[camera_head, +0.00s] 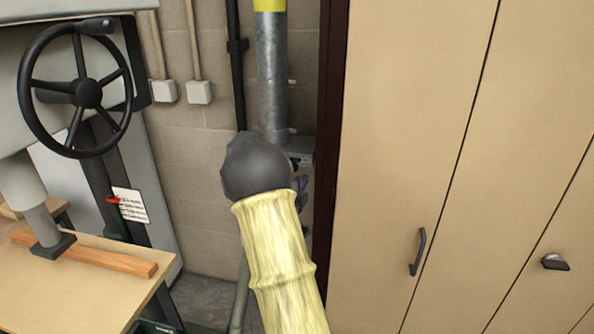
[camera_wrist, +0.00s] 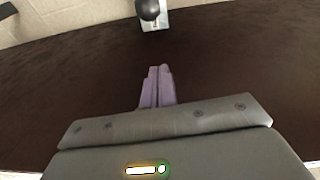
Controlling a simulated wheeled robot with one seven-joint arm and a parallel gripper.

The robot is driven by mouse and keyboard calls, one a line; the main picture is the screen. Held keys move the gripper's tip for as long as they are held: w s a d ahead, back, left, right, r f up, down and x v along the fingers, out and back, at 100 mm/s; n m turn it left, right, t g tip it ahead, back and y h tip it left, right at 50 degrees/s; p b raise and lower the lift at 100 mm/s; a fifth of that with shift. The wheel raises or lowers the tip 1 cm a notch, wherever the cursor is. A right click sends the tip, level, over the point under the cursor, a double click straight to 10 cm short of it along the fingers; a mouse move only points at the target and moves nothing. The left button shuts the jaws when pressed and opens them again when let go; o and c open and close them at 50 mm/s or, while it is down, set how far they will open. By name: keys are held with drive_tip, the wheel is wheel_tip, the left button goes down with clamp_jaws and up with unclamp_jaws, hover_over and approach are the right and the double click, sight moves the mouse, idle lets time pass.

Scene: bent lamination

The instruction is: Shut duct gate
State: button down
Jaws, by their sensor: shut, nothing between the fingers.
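The galvanised duct pipe (camera_head: 271,75) runs upright against the wall in the head view, with a yellow band at its top. A flat grey metal piece (camera_head: 300,146), seemingly the duct gate, sticks out at its lower end and is partly hidden by my arm. In the wrist view, a metal plate (camera_wrist: 155,22) with a round black knob (camera_wrist: 149,9) shows at the top edge, beyond my fingers. My gripper (camera_wrist: 159,70) is shut and empty, its purple fingers together and apart from the knob. In the head view, my arm hides most of it. How far the gate is open cannot be told.
A dark brown panel (camera_wrist: 230,60) fills much of the wrist view; it seems to be the cabinet's side (camera_head: 331,110). Tan cabinet doors (camera_head: 410,130) stand at right. A machine with a black handwheel (camera_head: 88,93) and a wooden table (camera_head: 90,285) stand at left.

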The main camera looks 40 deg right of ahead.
drive_tip(key=w+d+p, duration=0.2)
drive_tip(key=w, duration=0.3)
drive_tip(key=shift+w+d+f+p, duration=0.15)
drive_tip(key=shift+w+d+p, duration=0.15)
drive_tip(key=shift+p, duration=0.1)
drive_tip(key=shift+a, duration=0.15)
